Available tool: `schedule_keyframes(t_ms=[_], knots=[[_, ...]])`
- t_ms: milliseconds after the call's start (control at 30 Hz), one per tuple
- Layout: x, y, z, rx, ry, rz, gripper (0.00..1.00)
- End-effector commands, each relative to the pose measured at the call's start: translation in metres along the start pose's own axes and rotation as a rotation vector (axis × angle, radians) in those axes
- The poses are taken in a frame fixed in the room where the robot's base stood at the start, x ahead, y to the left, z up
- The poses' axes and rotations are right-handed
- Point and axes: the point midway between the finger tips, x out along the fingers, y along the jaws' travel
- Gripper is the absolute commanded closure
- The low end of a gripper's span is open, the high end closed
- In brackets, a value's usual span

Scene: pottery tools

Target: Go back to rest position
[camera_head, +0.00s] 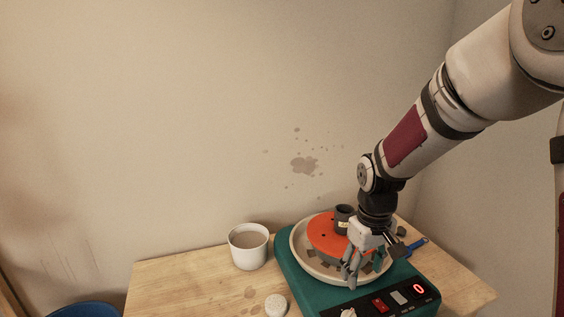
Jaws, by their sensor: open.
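My gripper (350,272) points down over the right part of the pottery wheel, in front of its orange disc (327,237). It is open, and I see nothing between its fingers. A small dark grey cylindrical piece (344,215) stands on the disc just behind my gripper. Several grey-brown pieces lie around the disc in the pale round basin (299,252). A blue-handled tool (414,244) shows at the right rim, partly hidden by my gripper.
The teal wheel base (296,284) has a front panel with a red switch (380,305) and a lit display. A white cup of brownish liquid (249,246) and a round white piece (276,305) stand left on the wooden table (180,285). A wall closes off the back.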

Motion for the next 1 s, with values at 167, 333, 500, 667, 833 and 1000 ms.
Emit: schedule_keyframes(t_ms=[167, 333, 500, 667, 833, 1000], knots=[[-0.061, -0.009, 0.033, 0.066, 0.066, 0.041, 0.46], [-0.105, -0.02, 0.071, 0.133, 0.124, 0.064, 0.46], [-0.137, -0.034, 0.111, 0.2, 0.189, 0.074, 0.46], [-0.157, -0.049, 0.151, 0.261, 0.25, 0.074, 0.46], [-0.166, -0.062, 0.186, 0.315, 0.308, 0.062, 0.46], [-0.167, -0.07, 0.205, 0.344, 0.339, 0.052, 0.46]])
